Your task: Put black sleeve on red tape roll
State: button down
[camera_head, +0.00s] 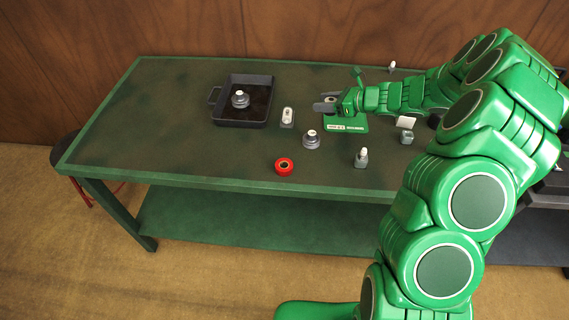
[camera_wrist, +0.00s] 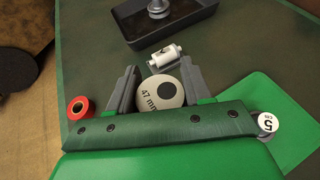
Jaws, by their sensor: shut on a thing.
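The red tape roll (camera_head: 284,167) lies flat near the front edge of the green table, with its dark centre facing up. In the wrist view the red tape roll (camera_wrist: 80,107) is left of the fingers. My gripper (camera_head: 326,104) is above the table, right of the black tray and behind the tape roll. In the wrist view my gripper (camera_wrist: 158,90) is shut on a round piece, which I take for the black sleeve (camera_wrist: 147,88). Its pale end face reads "47 mm" and has a dark round centre. Its side is hidden. It is apart from the tape roll.
A black tray (camera_head: 240,116) holds a grey knobbed weight. A green mat (camera_head: 348,126) lies near my gripper. The table's left front is clear.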

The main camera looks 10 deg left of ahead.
aim_at(280, 164)
jog(key=s+a+n+g+y, duration=0.1)
jog(key=s+a+n+g, duration=0.3)
jog(key=s+a, duration=1.05)
jog(key=shift+s+d+f, duration=0.2)
jog(key=shift+s+f, duration=0.2)
jog(key=shift+f, duration=0.9)
jog(key=shift+s+d+f, duration=0.25)
jog(key=shift+s+f, duration=0.15)
jog(key=shift+f, duration=0.9)
jog(key=shift+s+d+f, duration=0.2)
jog(key=shift+s+f, duration=0.2)
jog(key=shift+f, duration=0.9)
jog(key=shift+f, duration=0.1)
jog(key=shift+c, duration=2.4)
grip_release()
jog(key=shift+d+r, duration=0.2)
jog(key=v, duration=1.1)
jog(key=shift+d, duration=0.3)
jog(key=shift+r, duration=0.1)
